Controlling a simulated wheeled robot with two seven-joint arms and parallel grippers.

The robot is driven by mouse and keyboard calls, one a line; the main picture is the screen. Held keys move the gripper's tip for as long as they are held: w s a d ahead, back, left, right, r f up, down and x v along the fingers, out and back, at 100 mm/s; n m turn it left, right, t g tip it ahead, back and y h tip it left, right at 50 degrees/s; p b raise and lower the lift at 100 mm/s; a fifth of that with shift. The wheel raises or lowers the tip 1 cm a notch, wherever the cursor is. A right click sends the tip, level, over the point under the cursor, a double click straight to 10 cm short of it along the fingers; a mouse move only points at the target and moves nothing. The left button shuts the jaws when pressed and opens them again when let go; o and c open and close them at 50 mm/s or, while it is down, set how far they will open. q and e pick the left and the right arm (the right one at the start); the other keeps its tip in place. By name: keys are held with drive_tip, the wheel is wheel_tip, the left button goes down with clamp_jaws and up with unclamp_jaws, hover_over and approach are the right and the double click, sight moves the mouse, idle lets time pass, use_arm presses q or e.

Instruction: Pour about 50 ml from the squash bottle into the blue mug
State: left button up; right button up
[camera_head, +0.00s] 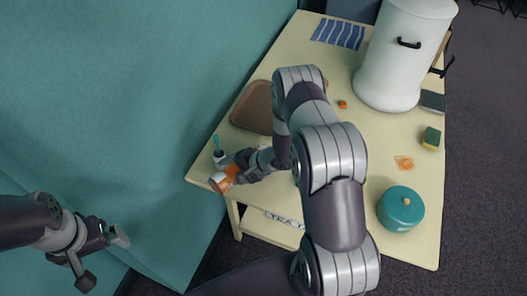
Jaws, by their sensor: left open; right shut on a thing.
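My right gripper (236,167) is shut on an orange-and-white bottle (222,180), which looks like the squash bottle. The bottle is tilted well over at the left corner of the cream table (385,135). A small white-and-dark container (220,159) with a teal piece sticking up stands just behind it; I cannot tell whether they touch. I cannot make out a blue mug; my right arm hides the middle of the table. Liquid in or from the bottle is not visible. My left gripper (103,260) is open and empty, off the table at lower left.
A brown tray (254,108) lies behind my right forearm. A large white urn (399,55), a striped blue cloth (338,33), a sponge (432,138), an orange patch (404,162) and a teal pot (400,210) are on the table. A teal wall or partition (130,90) runs along the left.

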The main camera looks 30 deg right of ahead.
drive_tip(key=shift+r+p, duration=0.35)
drive_tip(key=shift+p, duration=0.05)
drive_tip(key=shift+a, duration=0.2)
idle(0.3)
drive_tip(key=shift+r+y, duration=0.15)
drive_tip(key=shift+y, duration=0.25)
idle(1.0)
drive_tip(key=shift+s+a+r+p, duration=0.1)
drive_tip(key=shift+a+r+p, duration=0.1)
drive_tip(key=shift+p, duration=0.15)
idle(0.5)
drive_tip(key=shift+h, duration=0.6)
wheel_tip(320, 180, down, 4)
drive_tip(key=b, duration=0.5)
drive_tip(key=shift+r+n+h, duration=0.15)
drive_tip(key=shift+n+h, duration=0.15)
drive_tip(key=shift+h, duration=0.1)
drive_tip(key=shift+r, duration=0.1)
drive_tip(key=shift+s+a+f+h+b, duration=0.1)
drive_tip(key=shift+f+h+b, duration=0.2)
drive_tip(key=shift+b, duration=0.5)
drive_tip(key=shift+r, duration=0.2)
